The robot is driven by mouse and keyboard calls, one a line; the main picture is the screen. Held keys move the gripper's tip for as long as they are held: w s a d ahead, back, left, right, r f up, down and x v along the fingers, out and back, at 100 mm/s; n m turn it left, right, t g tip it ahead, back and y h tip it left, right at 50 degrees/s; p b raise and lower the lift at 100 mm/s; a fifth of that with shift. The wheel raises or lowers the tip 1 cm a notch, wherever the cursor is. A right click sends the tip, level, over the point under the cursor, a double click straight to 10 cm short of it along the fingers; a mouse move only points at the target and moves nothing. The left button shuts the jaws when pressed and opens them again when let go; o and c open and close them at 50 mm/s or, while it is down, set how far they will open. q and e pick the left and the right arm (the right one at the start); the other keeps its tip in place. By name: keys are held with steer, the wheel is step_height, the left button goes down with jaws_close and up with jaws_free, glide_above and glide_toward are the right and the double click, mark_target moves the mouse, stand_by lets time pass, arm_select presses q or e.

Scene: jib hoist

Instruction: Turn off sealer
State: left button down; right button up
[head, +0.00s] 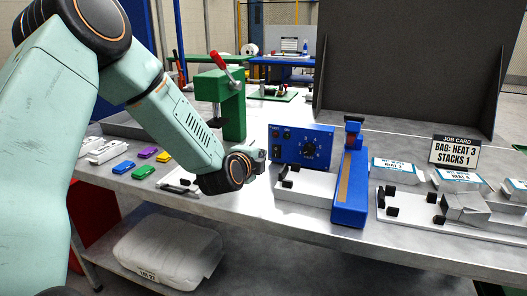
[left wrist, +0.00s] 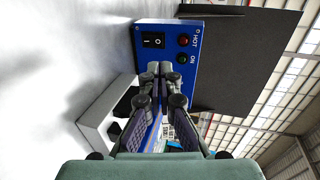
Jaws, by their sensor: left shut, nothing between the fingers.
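The sealer has a blue control box (head: 290,157) with a dial (head: 310,149) and a long blue sealing arm (head: 350,190) at its right. In the left wrist view the box's face (left wrist: 208,48) shows a black rocker switch (left wrist: 153,40) marked I and O, a red HOT lamp (left wrist: 183,41) and a green ON lamp (left wrist: 180,58). Which side of the rocker is pressed I cannot tell. My left gripper (head: 262,153) is shut and empty, just left of the box. Its fingertips (left wrist: 166,70) appear close beneath the switch and lamps; contact is unclear. My right gripper is out of view.
A job card (head: 455,151) reads "BAG: HEAT 3, STACKS 1". A green press (head: 231,105) with a red handle stands behind my left arm. White trays with black clips (head: 400,203) lie right of the sealer. Coloured blocks (head: 143,172) lie at left. A dark panel (head: 405,70) stands behind.

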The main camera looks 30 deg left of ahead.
arm_select(q)
steer(key=v, duration=0.2)
steer(key=shift+s+d+r+p, duration=0.1)
steer(key=shift+s+r+p, duration=0.15)
steer(key=shift+p, duration=0.05)
steer(key=shift+s+r, duration=0.1)
steer(key=shift+s, duration=0.1)
